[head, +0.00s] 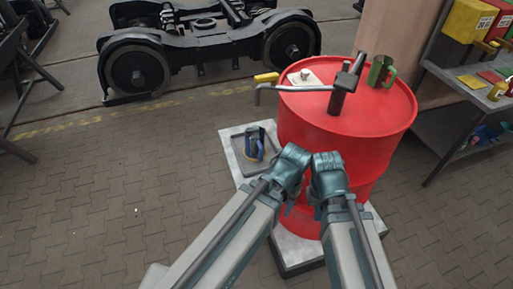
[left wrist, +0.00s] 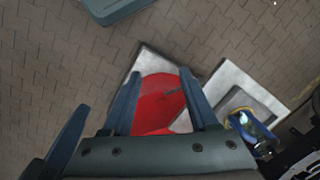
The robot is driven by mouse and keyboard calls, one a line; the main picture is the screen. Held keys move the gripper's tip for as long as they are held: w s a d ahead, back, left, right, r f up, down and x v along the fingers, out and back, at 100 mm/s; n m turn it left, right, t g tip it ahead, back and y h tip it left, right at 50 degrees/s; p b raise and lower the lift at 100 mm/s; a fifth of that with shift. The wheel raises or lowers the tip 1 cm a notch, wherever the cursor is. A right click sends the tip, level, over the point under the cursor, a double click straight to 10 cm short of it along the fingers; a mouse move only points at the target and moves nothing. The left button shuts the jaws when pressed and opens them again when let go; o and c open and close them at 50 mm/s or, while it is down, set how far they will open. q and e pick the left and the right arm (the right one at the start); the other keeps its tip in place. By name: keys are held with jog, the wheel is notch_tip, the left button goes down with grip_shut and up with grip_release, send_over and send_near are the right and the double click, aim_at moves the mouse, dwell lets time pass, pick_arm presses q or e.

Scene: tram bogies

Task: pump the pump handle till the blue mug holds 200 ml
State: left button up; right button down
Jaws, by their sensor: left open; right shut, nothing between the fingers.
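The blue mug (head: 252,146) stands on a small tray (head: 239,142) on the pale plinth left of the drum. It also shows at the lower right of the left wrist view (left wrist: 246,128). Its fill level cannot be read. The pump (head: 338,103) stands on the red drum (head: 345,127). Its dark handle (head: 355,66) slants up, and a thin grey spout (head: 290,88) reaches left and bends down above the mug's side. My left gripper (head: 288,172) is open and empty before the drum; its fingers show in the left wrist view (left wrist: 158,92). My right gripper (head: 328,178) is shut and empty beside it.
A green mug (head: 380,73) and a pale sheet (head: 304,78) are on the drum top. A yellow object (head: 266,77) is beyond the drum's left rim. A shelf (head: 455,88) with bins stands right; a bogie (head: 200,52) stands behind.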

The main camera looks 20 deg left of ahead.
pick_arm(q)
jog(key=shift+c, duration=0.3)
dwell(0.6)
grip_shut()
dwell(1.5)
